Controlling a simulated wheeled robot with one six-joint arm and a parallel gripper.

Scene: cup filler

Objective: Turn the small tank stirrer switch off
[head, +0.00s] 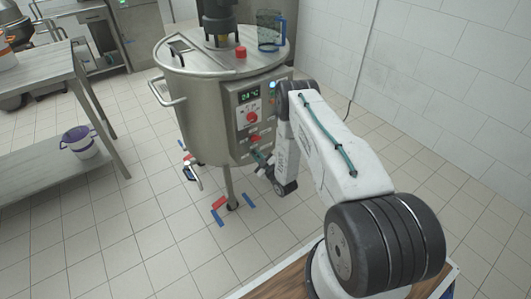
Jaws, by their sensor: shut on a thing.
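The small steel tank (205,115) stands on legs on the tiled floor, with a control panel (243,105) on its right front. The panel has a lit green display (249,95), a round red knob (252,117) and smaller controls below it. My gripper (259,158) is small in the picture, at the lower part of the panel, reaching in from the right. Its jaws are shut on a small control there, which looks like the stirrer switch; the fingers and wrist largely hide it. Its on or off position cannot be made out.
A clear jug (269,30) with a blue handle and a dark stirrer motor (219,20) are on the tank lid. A steel table (40,75) with a white bucket (80,142) on its shelf stands at left. Tiled wall (440,80) is at right; floor between is mostly clear.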

